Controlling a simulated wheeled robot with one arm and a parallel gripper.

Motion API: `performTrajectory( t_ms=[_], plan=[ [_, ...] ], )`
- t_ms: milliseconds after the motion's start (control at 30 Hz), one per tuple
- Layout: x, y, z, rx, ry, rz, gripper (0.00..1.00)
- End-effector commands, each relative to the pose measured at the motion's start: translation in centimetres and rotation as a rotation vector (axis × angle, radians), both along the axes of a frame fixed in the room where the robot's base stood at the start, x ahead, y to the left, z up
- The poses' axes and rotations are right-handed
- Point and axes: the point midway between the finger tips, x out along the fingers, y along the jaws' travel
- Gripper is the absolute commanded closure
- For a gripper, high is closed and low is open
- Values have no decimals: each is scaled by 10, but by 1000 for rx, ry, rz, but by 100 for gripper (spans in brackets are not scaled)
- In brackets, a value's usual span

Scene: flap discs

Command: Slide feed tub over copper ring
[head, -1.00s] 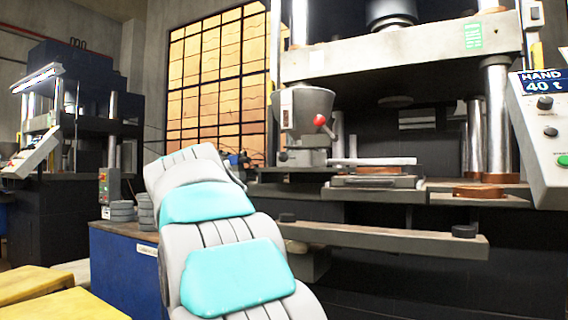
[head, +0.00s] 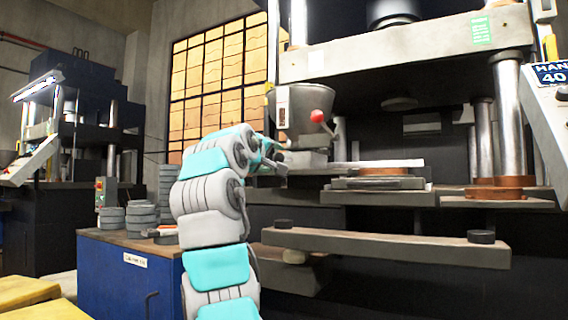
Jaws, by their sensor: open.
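The feed tub (head: 300,108) is a grey, tapered tub with a red ball knob (head: 318,116) on its front right. It stands at the left end of the press bed, left of the copper ring. The copper ring (head: 383,171) is a flat brown-orange disc shape on the dark plate under the press; the tub is not over it. My gripper (head: 284,167) is small in view, just below and in front of the tub, left of the knob. It is open and holds nothing visible. My wrist partly hides the tub's lower left side.
A pale bar (head: 375,163) runs rightward from the tub's base, behind the ring. Press columns (head: 484,140) stand at right, and a front beam (head: 385,246) crosses below the bed. Stacked grey discs (head: 140,219) sit on the blue bench (head: 130,275) at left.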

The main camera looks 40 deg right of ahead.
Motion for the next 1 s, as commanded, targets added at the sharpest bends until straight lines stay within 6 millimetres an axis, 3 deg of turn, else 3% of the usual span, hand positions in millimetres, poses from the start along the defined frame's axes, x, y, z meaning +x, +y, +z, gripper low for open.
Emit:
performTrajectory(
  t_ms=[267, 700, 1000],
  plan=[
    [0, -11, 3, -10, -11, -11, 31],
    [34, -62, 5, -8, -10, -11, 31],
    [39, -68, 2, -10, -11, -9, 31]
  ],
)
